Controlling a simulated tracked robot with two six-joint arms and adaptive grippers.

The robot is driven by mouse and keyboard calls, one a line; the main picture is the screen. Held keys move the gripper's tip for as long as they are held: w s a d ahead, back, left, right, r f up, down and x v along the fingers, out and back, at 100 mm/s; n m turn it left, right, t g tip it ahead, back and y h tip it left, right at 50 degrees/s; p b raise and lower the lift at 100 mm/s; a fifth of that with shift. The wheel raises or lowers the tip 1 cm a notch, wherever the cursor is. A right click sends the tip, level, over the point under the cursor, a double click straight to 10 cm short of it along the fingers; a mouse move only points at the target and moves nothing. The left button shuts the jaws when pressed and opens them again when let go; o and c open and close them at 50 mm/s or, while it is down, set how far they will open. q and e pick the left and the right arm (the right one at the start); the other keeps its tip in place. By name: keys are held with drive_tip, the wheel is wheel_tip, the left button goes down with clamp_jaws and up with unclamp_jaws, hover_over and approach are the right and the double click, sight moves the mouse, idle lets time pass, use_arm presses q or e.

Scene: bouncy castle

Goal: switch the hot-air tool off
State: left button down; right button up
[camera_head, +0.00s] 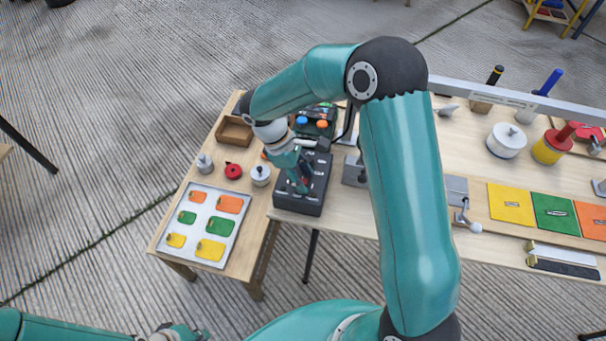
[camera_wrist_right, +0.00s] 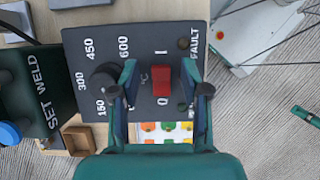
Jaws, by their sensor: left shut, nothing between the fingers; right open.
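The hot-air tool's dark control box (camera_head: 290,200) sits on the bench at the left. In the right wrist view its panel (camera_wrist_right: 133,45) shows a temperature dial (camera_wrist_right: 104,80), a FAULT lamp (camera_wrist_right: 184,43) and a red rocker switch (camera_wrist_right: 161,81) between I and 0 marks. I cannot tell which side of the rocker is pressed. My right gripper (camera_head: 302,182) is open over the box, its fingers on either side of the switch; contact is unclear. My left gripper (camera_head: 176,333) is shut and empty at the bottom edge of the head view, partly cut off.
A green SET WELD unit (camera_wrist_right: 35,95) with a blue knob stands beside the box. A white tray (camera_head: 190,250) of coloured patches, small pots and a wooden box (camera_head: 234,131) are to the left. Coloured sheets (camera_head: 511,204) and rollers lie at right.

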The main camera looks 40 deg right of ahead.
drive_tip(key=shift+r, duration=0.1)
drive_tip(key=v, duration=1.1)
drive_tip(key=shift+r, duration=0.35)
drive_tip(key=shift+a, duration=0.1)
